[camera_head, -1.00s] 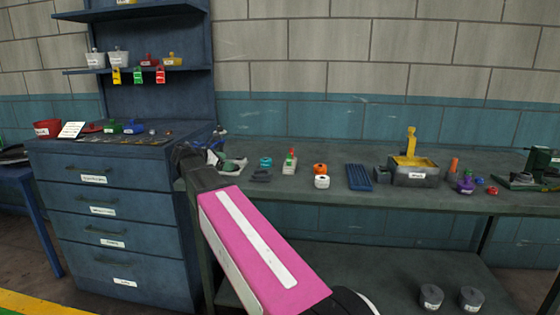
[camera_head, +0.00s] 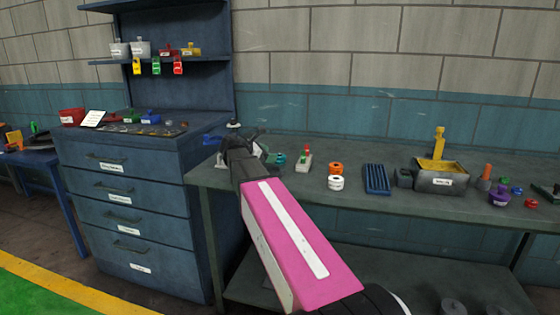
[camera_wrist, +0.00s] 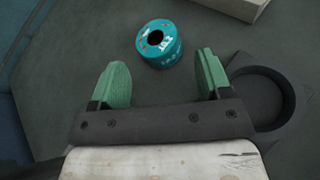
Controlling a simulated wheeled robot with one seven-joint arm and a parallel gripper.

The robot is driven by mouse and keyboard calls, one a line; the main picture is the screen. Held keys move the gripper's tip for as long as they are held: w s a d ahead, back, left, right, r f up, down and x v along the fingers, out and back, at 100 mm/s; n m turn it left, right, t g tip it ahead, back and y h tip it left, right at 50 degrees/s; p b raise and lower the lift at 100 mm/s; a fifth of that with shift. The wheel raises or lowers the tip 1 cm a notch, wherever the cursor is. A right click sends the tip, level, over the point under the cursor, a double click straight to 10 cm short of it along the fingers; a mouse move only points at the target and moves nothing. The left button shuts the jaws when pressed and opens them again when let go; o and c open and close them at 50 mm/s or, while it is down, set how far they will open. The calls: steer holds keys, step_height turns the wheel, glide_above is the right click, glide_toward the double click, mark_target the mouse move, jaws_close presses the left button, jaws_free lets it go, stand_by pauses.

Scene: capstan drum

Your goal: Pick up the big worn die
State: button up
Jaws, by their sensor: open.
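A teal ring-shaped die (camera_wrist: 158,44) with a dark centre hole and white markings lies on the bench in the wrist view. It also shows in the head view (camera_head: 280,158), just right of my gripper (camera_head: 245,143). In the wrist view my gripper (camera_wrist: 162,75) is open and empty, its green fingers apart. The teal die lies just beyond the fingertips, roughly between their lines, and touches neither. An orange die (camera_head: 335,168) and a white die (camera_head: 336,183) stand farther right on the bench. I cannot read which die is marked worn.
A dark round holder (camera_wrist: 262,100) lies close by the right finger. A pale block (camera_wrist: 238,5) is at the top edge. On the bench are a blue ribbed tray (camera_head: 377,180) and a grey bin (camera_head: 440,182). A blue drawer cabinet (camera_head: 135,205) stands left.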

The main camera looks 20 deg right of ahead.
mark_target(280, 159)
steer(key=shift+x, duration=2.6)
steer(key=shift+w+a+f, duration=0.1)
steer(key=shift+w+f, duration=0.05)
steer(key=c, duration=1.1)
